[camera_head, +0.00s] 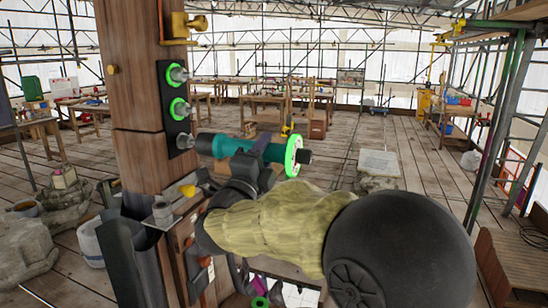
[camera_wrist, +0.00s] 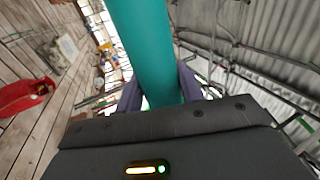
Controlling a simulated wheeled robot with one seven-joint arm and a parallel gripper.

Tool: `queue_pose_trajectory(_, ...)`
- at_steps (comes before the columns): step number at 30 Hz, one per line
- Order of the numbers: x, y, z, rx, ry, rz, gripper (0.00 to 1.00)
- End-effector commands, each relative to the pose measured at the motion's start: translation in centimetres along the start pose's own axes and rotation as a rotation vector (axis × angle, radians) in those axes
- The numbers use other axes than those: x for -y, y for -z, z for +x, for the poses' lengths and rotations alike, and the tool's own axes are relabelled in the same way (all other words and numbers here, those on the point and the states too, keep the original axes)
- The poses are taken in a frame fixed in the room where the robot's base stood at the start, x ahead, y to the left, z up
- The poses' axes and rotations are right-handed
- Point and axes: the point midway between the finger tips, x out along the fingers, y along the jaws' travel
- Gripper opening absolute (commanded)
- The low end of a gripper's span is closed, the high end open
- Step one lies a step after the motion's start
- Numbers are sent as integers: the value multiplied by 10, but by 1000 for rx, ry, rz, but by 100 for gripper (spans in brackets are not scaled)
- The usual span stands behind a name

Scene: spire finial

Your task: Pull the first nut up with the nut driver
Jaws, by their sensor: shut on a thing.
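The nut driver (camera_head: 240,147) has a teal body, a dark socket end and a bright green ring near its back end. My gripper (camera_head: 258,165) is shut on its teal body, and in the wrist view the teal body (camera_wrist: 145,50) runs between the fingers. The driver lies about level, with its socket pointing left at the lowest of three studs (camera_head: 185,141) on a black plate on the wooden post. The socket is close to that stud; I cannot tell whether they touch. Green rings circle the top stud (camera_head: 176,74) and the middle stud (camera_head: 179,108). No green ring shows at the lowest stud.
The wooden post (camera_head: 140,60) stands close at the left, with a brass fitting (camera_head: 185,27) near its top. A grey cup and a yellow item sit on a ledge below the plate. Stone blocks lie on the plank floor at left. Workbenches and scaffolding stand farther back.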

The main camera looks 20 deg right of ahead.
Motion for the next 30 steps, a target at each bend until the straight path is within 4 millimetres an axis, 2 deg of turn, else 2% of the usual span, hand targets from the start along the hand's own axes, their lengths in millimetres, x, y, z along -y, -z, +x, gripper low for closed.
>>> queue_pose_trajectory(8, 2, -15, -1, 1, 4, 5, 0)
queue_pose_trajectory(30, 2, -15, 0, -2, 4, 4, 0)
